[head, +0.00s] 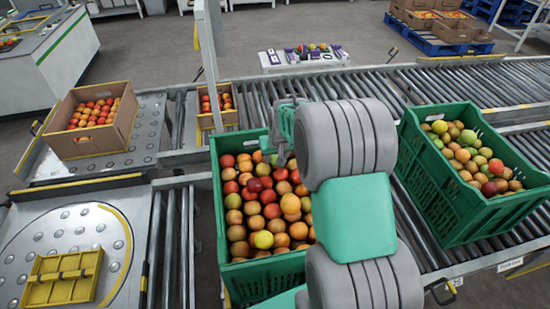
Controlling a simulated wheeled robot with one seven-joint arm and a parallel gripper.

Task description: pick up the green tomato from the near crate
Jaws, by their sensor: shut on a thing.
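The near crate (216,188) is a green plastic crate in the middle of the head view, full of red, orange and yellowish tomatoes. A yellow-green tomato (263,240) lies among them towards the front. My gripper (281,158) is over the back part of this crate, pointing down among or just above the tomatoes. It is shut on a tomato, which my gripper and arm mostly hide; I cannot tell its colour. My arm covers the crate's right side.
A second green crate (418,178) of mixed green and red tomatoes stands on the rollers at right. Cardboard boxes of tomatoes (130,125) (233,118) stand at left and behind. A yellow tray (85,262) lies at lower left. A roller conveyor (375,80) runs behind.

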